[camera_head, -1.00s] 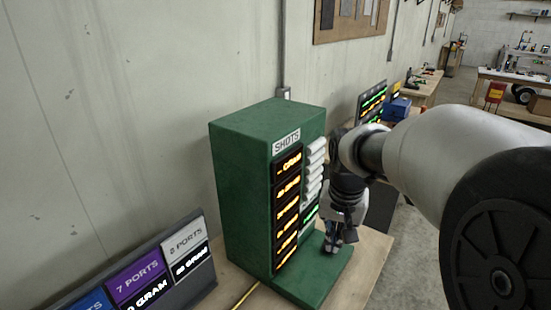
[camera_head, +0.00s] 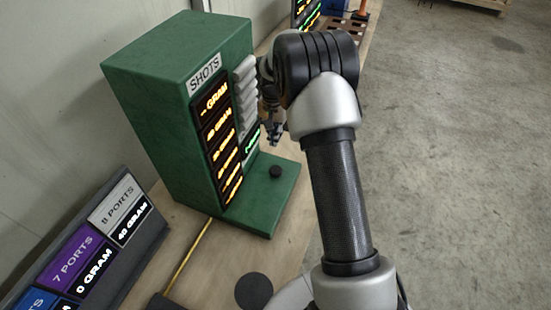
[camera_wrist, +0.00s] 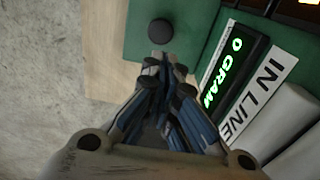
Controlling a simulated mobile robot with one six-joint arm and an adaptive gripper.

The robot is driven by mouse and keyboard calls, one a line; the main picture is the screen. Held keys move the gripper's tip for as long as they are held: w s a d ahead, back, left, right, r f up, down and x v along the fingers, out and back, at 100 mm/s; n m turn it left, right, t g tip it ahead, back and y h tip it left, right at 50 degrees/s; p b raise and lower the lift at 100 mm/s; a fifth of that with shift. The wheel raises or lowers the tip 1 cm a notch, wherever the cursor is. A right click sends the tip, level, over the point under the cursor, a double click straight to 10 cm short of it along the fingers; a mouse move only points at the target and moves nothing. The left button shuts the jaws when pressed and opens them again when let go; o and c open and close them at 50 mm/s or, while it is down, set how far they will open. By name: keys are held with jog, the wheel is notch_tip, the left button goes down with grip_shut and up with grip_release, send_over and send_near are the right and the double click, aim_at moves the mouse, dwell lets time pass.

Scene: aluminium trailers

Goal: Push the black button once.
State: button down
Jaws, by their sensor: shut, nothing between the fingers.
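The black button (camera_head: 275,172) is a small round knob on the base of the green SHOTS machine (camera_head: 150,90), in front of its lit panels. In the wrist view the button (camera_wrist: 160,31) stands just beyond my fingertips. My gripper (camera_wrist: 163,62) is shut and empty, its blue-and-grey fingers together and pointing toward the button. A small gap shows between the fingertips and the button in the picture; the height between them is hard to tell. In the head view my gripper (camera_head: 274,138) hangs beside the machine's front, behind the button and above the base.
A green-lit display (camera_wrist: 232,66) and an IN LINE label (camera_wrist: 258,92) stand close to the right of my fingers in the wrist view. Open floor lies to the right.

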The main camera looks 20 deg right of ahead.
aim_at(277, 168)
jog(key=shift+s, duration=0.1)
jog(key=f, duration=0.4)
jog(key=f+b, duration=0.1)
jog(key=f, duration=0.4)
jog(key=f+b, duration=0.1)
jog(key=f, duration=0.4)
jog(key=shift+d, duration=0.25)
jog(key=shift+f+b, duration=0.95)
jog(key=shift+b, duration=0.05)
jog(key=shift+r, duration=0.1)
notch_tip(277, 168, up, 14)
jog(key=p, duration=0.3)
jog(key=shift+a+p, duration=0.25)
jog(key=shift+p, duration=0.15)
jog(key=shift+r, duration=0.1)
